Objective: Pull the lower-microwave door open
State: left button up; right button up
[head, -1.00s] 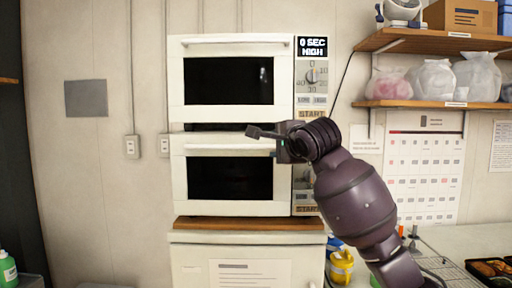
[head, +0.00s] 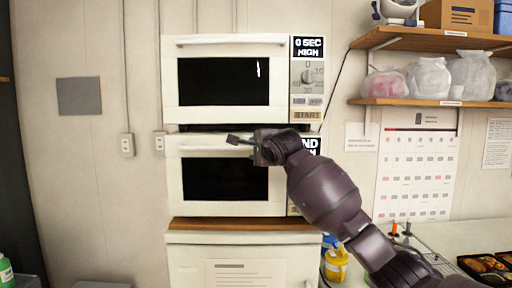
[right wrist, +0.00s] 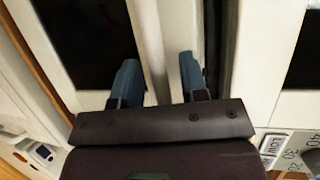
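The lower microwave (head: 174,180) is white with a dark window, and its door looks closed. Its pale bar handle (head: 200,148) runs along the door's top edge. My right gripper (head: 235,141) is in front of that top edge, right of its middle. In the right wrist view the two blue-grey fingers (right wrist: 158,80) are apart, with a pale bar that looks like the handle (right wrist: 151,45) between them. I see no clear grip on it. The lower control panel is mostly hidden by my right arm. My left gripper is not in view.
The upper microwave (head: 170,85) sits directly above, with a narrow dark gap between. Both stand on a wooden-topped white cabinet (head: 240,223). Shelves (head: 430,102) with bags are on the right wall. A counter with food trays (head: 485,265) is at lower right. The left side is free.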

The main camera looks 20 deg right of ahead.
jog(key=shift+w, duration=0.1)
jog(key=shift+c, duration=0.2)
grip_shut()
